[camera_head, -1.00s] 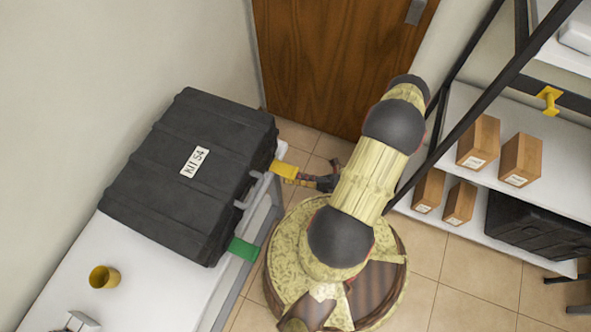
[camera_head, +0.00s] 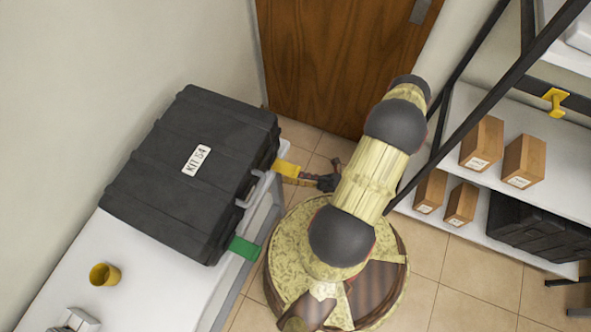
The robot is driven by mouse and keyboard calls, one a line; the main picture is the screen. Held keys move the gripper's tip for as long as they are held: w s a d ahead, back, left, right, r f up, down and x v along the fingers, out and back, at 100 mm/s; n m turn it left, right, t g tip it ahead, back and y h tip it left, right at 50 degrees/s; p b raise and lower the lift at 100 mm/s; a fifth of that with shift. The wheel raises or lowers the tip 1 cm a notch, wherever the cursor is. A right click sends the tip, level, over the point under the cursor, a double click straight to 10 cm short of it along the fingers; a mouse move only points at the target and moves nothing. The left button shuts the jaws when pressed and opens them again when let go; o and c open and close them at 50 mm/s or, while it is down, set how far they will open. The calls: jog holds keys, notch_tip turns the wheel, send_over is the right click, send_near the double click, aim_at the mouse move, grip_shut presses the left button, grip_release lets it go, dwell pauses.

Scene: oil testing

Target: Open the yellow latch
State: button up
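The black case (camera_head: 160,165) labelled "KIT 54" lies closed on the white table. Its yellow latch (camera_head: 287,168) sticks out from the right side, near the far corner. A green latch (camera_head: 243,248) is on the same side, at the near corner, with a grey handle (camera_head: 254,188) between them. My gripper (camera_head: 290,181) is right at the yellow latch, its fingers just below it in the picture. The fingers are small and partly merge with the latch, so I cannot tell whether they touch it or how far apart they are.
A yellow cup (camera_head: 104,275) stands on the white table (camera_head: 150,290) in front of the case. A shelf rack (camera_head: 560,185) with several cardboard boxes stands at the right. A wooden door (camera_head: 330,60) is at the back.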

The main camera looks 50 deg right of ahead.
jog(key=shift+w+d, duration=0.15)
jog(key=shift+d, duration=0.2)
jog(key=v, duration=1.1)
jog(key=shift+s+f, duration=0.25)
jog(key=shift+s, duration=0.2)
